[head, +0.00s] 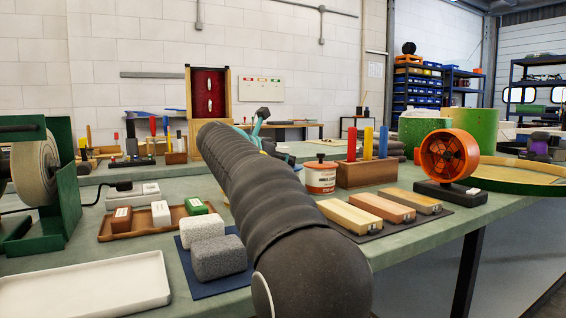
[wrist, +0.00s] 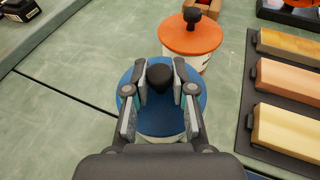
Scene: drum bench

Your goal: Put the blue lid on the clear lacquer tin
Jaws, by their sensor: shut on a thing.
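The blue lid (wrist: 160,121) is in the middle of the wrist view, with a round black knob on top. My gripper (wrist: 160,80) is shut on this knob, one finger on each side. A pale, whitish edge shows just under the lid's lower right rim. I cannot tell whether the lid rests on a tin there or hangs above it. A white tin with an orange lid (wrist: 190,35) stands just beyond; it also shows in the head view (head: 320,179). In the head view, my arm hides the blue lid and what is under it.
Several sanding blocks lie on a dark mat (head: 369,236) right of the tins. A wooden block holder (head: 366,174) with coloured handles stands behind. Left are a wooden tray (head: 150,228), grey and white blocks on a blue mat (head: 212,287) and a white tray (head: 85,285).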

